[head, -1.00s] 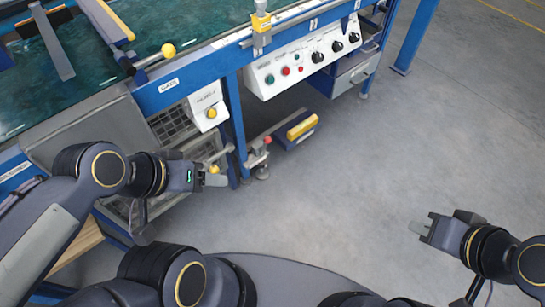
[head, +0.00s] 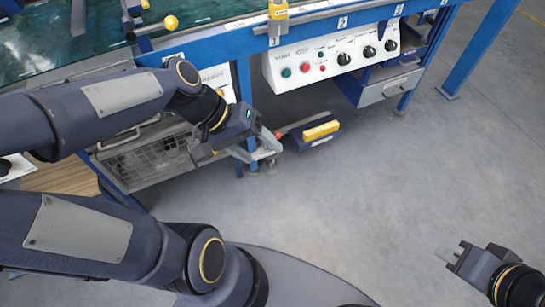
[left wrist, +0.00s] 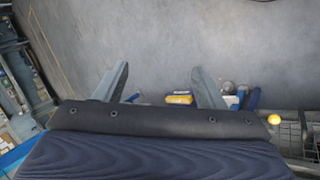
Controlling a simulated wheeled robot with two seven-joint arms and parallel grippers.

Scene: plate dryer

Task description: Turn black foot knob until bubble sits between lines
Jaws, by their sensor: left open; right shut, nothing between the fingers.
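My left gripper (head: 268,147) is open, low beside the blue table leg (head: 244,90). Its fingers overlap the foot area of that leg in the head view, and I cannot tell whether they touch anything. The black foot knob cannot be made out clearly; the fingers and arm hide part of that area. In the left wrist view the open fingers (left wrist: 160,68) point out over the grey floor, with nothing seen between their tips. No bubble or lines can be read. My right gripper (head: 449,256) is shut and empty over bare floor at lower right.
A red knob (head: 278,134) is beside my left fingers. A blue pedal with a yellow top (head: 320,131) lies on the floor just right of them. The white control panel (head: 335,57) and a grey drawer (head: 390,88) hang above. Floor to the right is clear.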

